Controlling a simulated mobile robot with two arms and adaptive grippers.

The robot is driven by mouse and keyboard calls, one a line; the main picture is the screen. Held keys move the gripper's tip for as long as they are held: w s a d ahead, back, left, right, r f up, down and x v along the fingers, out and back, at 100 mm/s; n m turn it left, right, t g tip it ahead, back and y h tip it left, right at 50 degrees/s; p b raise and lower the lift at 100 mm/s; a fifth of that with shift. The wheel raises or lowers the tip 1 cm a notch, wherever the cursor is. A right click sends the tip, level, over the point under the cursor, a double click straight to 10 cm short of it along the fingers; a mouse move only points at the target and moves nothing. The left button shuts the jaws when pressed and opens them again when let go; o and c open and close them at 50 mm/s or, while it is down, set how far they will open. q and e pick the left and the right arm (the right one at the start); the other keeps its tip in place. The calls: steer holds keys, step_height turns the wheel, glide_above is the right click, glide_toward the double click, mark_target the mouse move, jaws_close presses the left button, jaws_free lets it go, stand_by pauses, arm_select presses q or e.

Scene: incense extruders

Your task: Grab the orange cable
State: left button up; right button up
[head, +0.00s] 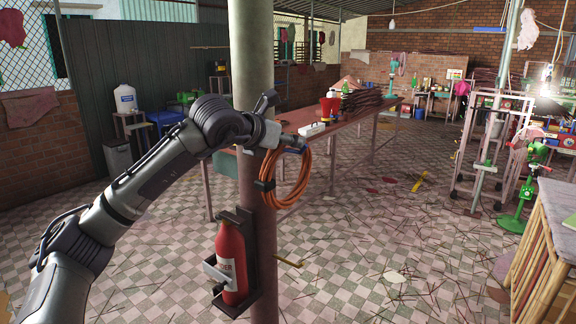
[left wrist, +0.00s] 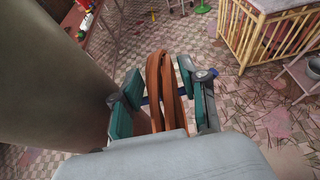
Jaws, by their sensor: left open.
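The orange cable (head: 291,182) hangs in a coil at the right side of the column, above the fire extinguisher, in the head view. My left gripper (head: 296,146) is at the top of the coil. In the left wrist view the orange cable (left wrist: 164,90) runs between the two teal-padded fingers of my left gripper (left wrist: 160,100). The fingers stand apart on either side of it, with room between them. My right gripper is in neither view.
The column (head: 252,70) stands close beside my left arm and gripper. A red fire extinguisher (head: 231,262) is mounted low on it. A long table (head: 349,117) with goods stands behind. The tiled floor to the right is mostly open, strewn with sticks.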

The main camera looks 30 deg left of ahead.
arm_select(q)
steer(key=shift+w+f, duration=0.1)
steer(key=shift+c, duration=0.2)
jaws_close()
steer(key=shift+r, duration=0.2)
